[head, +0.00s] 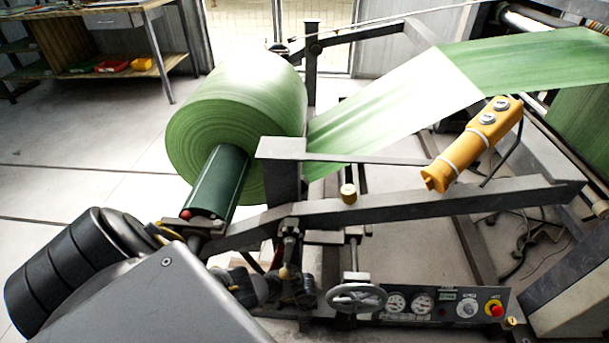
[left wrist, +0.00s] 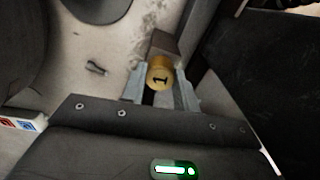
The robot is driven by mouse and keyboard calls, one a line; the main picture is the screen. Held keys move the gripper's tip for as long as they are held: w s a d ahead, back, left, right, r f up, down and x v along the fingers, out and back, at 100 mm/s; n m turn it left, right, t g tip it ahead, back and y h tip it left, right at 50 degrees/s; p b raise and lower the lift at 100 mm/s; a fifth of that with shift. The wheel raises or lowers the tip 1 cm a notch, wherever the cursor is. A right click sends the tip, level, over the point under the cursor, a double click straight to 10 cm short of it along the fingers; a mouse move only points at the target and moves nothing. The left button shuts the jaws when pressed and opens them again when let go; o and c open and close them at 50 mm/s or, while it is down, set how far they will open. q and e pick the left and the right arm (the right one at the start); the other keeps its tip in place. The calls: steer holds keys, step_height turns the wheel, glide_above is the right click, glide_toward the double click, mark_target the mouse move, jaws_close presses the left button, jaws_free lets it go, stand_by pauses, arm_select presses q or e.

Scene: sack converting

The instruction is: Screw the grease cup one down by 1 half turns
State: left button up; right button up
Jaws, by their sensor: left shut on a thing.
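Grease cup one (left wrist: 160,76), a yellow round cap with a black "1", shows in the left wrist view, standing against a brownish-grey block. My left gripper (left wrist: 161,92) is shut on it, with one pale finger on each side of the cap. In the head view my left arm fills the lower left, and I cannot make out the fingers or this cup there. My right gripper is in neither view.
A large green roll (head: 235,125) sits on the unwind stand, its web running up to the right. A yellow pendant (head: 472,143) hangs over the beam. A handwheel (head: 356,297) and a gauge panel (head: 450,306) are at the front. A bench (head: 105,22) stands back left.

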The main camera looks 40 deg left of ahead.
arm_select(q)
steer(key=o, duration=1)
